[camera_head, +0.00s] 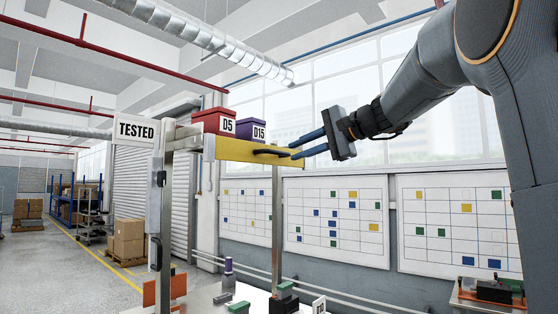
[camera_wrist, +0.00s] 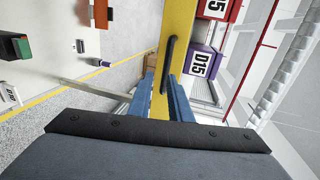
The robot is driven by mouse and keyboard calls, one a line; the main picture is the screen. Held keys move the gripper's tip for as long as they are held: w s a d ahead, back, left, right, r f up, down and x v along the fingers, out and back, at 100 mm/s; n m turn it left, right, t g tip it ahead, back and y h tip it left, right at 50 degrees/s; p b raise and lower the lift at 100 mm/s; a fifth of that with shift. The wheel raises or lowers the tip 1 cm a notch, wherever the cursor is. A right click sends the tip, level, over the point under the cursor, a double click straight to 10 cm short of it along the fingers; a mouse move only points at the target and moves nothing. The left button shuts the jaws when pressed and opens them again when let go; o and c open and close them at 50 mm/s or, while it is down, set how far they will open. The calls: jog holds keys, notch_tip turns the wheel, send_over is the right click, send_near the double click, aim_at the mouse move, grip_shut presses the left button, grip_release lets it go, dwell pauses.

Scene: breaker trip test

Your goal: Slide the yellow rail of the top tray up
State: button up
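The yellow rail (camera_head: 232,149) runs along the front of the top tray, high on a metal post frame. A black bar handle (camera_head: 270,152) is fixed to the rail's face. My gripper (camera_head: 292,150) is open, its two blue fingers apart at the right end of the handle. In the wrist view the yellow rail (camera_wrist: 178,22) and the handle (camera_wrist: 168,52) lie ahead of the fingers (camera_wrist: 160,75). The handle looks lined up with the gap between them. I cannot tell whether the fingertips touch it.
A TESTED sign (camera_head: 136,130) is at the frame's left. A bench with small parts (camera_head: 240,293) is below. Wall boards (camera_head: 335,215) stand behind.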

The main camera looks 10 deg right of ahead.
aim_at(281, 152)
jog(key=p+x, duration=0.1)
jog(key=x, duration=0.2)
jog(key=r+p+x, duration=0.1)
jog(key=x, duration=0.2)
jog(key=shift+w+a+r, duration=0.1)
jog(key=shift+a+r, duration=0.05)
jog(key=shift+w+a+f+p, duration=0.2)
jog(key=shift+w+a+p, duration=0.15)
jog(key=shift+w, duration=0.25)
grip_shut()
